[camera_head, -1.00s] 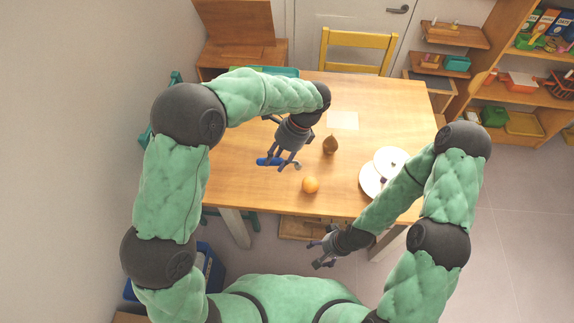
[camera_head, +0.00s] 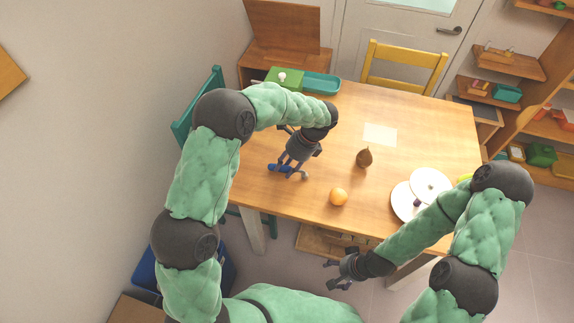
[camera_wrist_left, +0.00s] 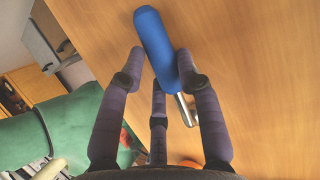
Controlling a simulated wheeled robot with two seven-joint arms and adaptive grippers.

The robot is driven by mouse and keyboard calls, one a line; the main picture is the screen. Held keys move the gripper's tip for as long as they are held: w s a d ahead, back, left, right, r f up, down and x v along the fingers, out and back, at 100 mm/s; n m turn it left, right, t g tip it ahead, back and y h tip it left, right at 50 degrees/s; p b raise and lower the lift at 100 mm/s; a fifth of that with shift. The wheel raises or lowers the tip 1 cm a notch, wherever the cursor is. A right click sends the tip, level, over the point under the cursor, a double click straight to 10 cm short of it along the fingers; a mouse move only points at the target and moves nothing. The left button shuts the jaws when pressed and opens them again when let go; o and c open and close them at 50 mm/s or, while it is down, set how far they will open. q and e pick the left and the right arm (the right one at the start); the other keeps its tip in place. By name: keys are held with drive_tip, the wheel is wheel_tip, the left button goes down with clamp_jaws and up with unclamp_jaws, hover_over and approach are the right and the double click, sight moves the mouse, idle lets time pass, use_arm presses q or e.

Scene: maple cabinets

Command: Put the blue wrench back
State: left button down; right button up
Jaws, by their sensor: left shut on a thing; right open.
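The blue wrench (camera_head: 279,168) shows as a thick blue handle with a short silver metal end in the left wrist view (camera_wrist_left: 156,50). My left gripper (camera_head: 289,172) is shut on it near its metal end, over the left part of the wooden table (camera_head: 330,110). The fingers (camera_wrist_left: 165,100) partly hide the metal end, and I cannot tell how far the wrench is above the tabletop. My right gripper (camera_head: 341,271) is open and empty, in front of the table's near edge and lower than its top.
An orange (camera_head: 338,197), a brown pear-like thing (camera_head: 364,157), a pale sheet (camera_head: 380,134) and white plates (camera_head: 430,183) lie on the table. A teal tray (camera_head: 322,84) and a green box (camera_head: 285,78) are at the far left. A yellow chair (camera_head: 404,63) stands behind.

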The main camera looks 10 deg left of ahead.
use_arm(q)
drive_tip(key=c, duration=0.9)
unclamp_jaws()
drive_tip(key=shift+o, duration=0.2)
drive_tip(key=shift+f, duration=0.1)
drive_tip(key=shift+f+b, duration=0.2)
drive_tip(key=shift+b, duration=0.5)
drive_tip(key=p+v, duration=0.5)
drive_tip(key=v, duration=0.6)
drive_tip(key=shift+a, duration=0.2)
